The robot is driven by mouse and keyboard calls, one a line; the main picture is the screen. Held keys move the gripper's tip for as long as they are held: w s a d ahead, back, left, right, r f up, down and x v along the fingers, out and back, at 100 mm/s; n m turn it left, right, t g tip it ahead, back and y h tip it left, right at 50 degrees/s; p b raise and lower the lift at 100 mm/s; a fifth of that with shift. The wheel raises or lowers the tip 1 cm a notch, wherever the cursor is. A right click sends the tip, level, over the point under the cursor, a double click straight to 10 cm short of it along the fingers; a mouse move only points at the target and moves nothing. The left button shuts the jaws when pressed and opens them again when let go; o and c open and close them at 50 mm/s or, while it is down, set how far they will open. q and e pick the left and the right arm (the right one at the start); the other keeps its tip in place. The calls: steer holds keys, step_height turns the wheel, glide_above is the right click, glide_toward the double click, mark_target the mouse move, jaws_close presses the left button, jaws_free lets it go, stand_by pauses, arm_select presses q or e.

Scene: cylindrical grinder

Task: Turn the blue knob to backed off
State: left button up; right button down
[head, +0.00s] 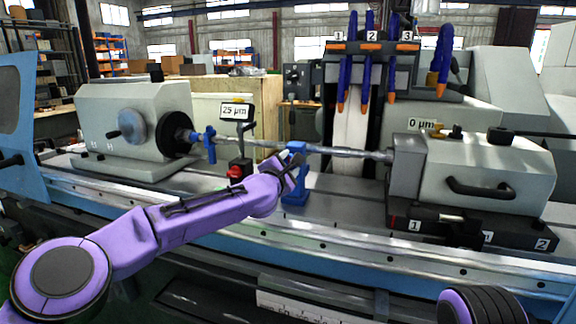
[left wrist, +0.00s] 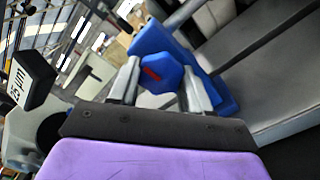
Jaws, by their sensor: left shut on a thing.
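The blue knob (left wrist: 166,79), with a red mark on its face, sits between the two fingers of my left gripper (left wrist: 160,82) in the left wrist view. The fingers press on it from both sides. It is on the front of a blue support block (left wrist: 228,100) that stands on the machine bed. In the head view the same block (head: 297,196) is below the workpiece shaft, and my left gripper (head: 287,166) reaches it from the front left, hiding the knob. My right gripper is out of view.
A long thin shaft (head: 345,152) runs between the left headstock (head: 118,118) and the right tailstock (head: 490,172). A display reading 25 µm (head: 236,112) stands left of the block. Blue hoses with orange tips (head: 366,70) hang behind the shaft.

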arm_select(q)
steer(key=shift+f, duration=0.2)
steer(key=o, duration=1)
steer(key=shift+o, duration=0.3)
steer(key=shift+a, duration=0.1)
steer(key=shift+s, duration=0.1)
steer(key=b+v, duration=0.3)
steer(key=v, duration=0.7)
steer(key=shift+s+a, duration=0.1)
